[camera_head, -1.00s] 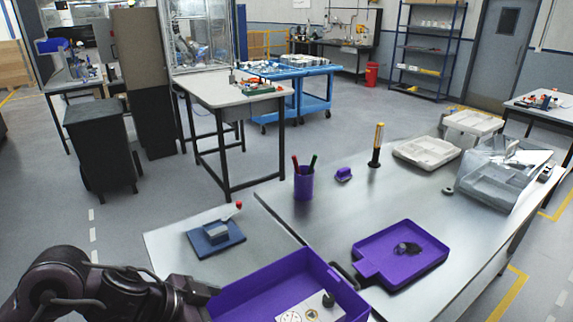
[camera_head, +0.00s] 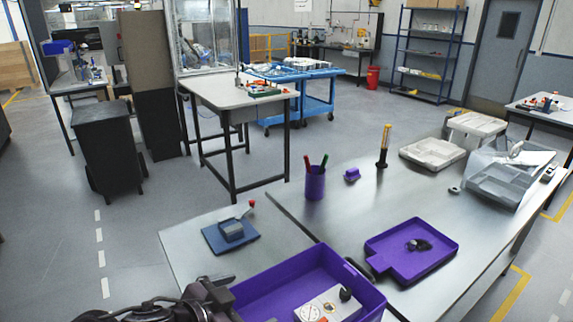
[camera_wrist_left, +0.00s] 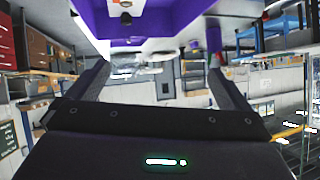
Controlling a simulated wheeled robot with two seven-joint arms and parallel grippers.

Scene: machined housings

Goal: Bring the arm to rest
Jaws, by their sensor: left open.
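My left arm comes in at the bottom left of the head view. Its gripper (camera_head: 212,297) is beside the left wall of the purple bin (camera_head: 262,296), partly cut off by the lower edge. In the left wrist view my left gripper (camera_wrist_left: 160,75) has its two fingers wide apart with nothing between them. The purple bin (camera_wrist_left: 182,18) shows beyond the fingers at the top of that view. A white part with round fittings (camera_head: 330,304) lies in the bin. My right gripper is not in view.
A blue plate with a grey block (camera_head: 231,234) lies left of the bin. A purple tray (camera_head: 440,232) holding a small dark part is right of it. A pen cup (camera_head: 315,184), an upright tool (camera_head: 384,147) and white trays (camera_head: 432,153) stand farther back.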

